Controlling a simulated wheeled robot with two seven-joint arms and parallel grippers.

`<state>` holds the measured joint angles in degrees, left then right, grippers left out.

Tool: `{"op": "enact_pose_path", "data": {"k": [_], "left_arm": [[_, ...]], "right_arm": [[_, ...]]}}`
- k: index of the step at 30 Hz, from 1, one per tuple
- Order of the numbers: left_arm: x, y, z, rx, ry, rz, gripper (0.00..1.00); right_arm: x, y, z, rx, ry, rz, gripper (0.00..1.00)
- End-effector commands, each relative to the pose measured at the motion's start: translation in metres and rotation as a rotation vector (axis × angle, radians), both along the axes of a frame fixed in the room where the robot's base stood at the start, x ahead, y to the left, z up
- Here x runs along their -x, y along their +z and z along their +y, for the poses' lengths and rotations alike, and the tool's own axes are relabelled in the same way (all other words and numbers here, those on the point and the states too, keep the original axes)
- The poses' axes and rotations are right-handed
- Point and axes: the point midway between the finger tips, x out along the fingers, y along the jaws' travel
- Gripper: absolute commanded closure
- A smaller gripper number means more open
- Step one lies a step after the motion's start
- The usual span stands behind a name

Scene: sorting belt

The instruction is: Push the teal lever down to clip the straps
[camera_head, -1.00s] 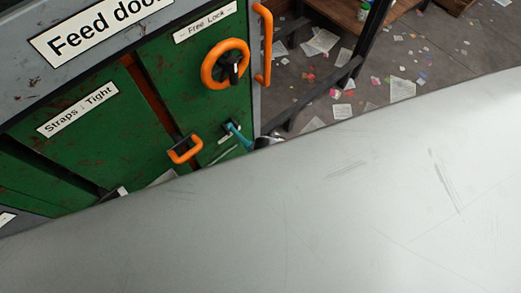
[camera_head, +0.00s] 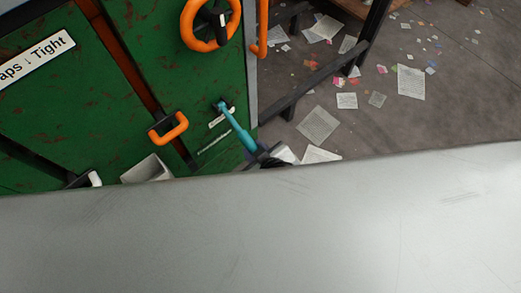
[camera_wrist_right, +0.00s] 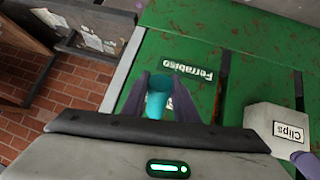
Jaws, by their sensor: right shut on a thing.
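The teal lever (camera_head: 237,128) sticks out from the green panel (camera_head: 70,110), slanting down and to the right in the head view. My right gripper (camera_head: 266,156) is at its free end, only partly visible above a pale grey surface. In the right wrist view, the two dark fingers of my right gripper (camera_wrist_right: 160,88) are shut on the teal lever (camera_wrist_right: 157,104). Part of what looks like my left gripper (camera_head: 85,180) shows at the lower left of the head view. Its fingertips are hidden.
An orange handle (camera_head: 168,128) and an orange wheel (camera_head: 210,22) are on the panel near the lever. A grey box (camera_head: 148,168) marked "Clips" in the wrist view projects from the panel. Papers litter the floor at the right. The pale grey surface hides the lower head view.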

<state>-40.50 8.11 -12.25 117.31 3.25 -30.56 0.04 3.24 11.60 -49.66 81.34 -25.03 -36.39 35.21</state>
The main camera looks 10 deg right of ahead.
Motion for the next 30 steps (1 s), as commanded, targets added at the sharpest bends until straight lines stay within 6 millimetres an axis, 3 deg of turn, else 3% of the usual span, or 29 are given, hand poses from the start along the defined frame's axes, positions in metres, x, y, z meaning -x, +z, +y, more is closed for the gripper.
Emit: {"op": "enact_pose_path", "data": {"k": [11, 12, 15, 23, 30], "left_arm": [[-0.002, 0.0, 0.001, 0.001, 0.001, -0.006, 0.69], [-0.002, 0.001, 0.001, 0.001, 0.001, -0.007, 0.69], [-0.002, 0.001, 0.001, 0.001, 0.001, -0.009, 0.69], [-0.003, 0.003, 0.001, 0.001, 0.002, -0.011, 0.69], [-0.004, 0.027, 0.002, -0.006, 0.0, -0.013, 0.69]], "right_arm": [[0.0, -0.002, 0.002, -0.007, 0.002, -0.002, 1.0], [0.0, -0.002, 0.002, -0.007, 0.002, -0.002, 0.67], [0.0, -0.001, 0.001, -0.007, 0.002, -0.002, 0.55], [0.0, 0.0, 0.001, -0.005, 0.002, -0.002, 0.55], [0.007, 0.023, -0.001, -0.005, 0.009, -0.001, 0.55]]}}
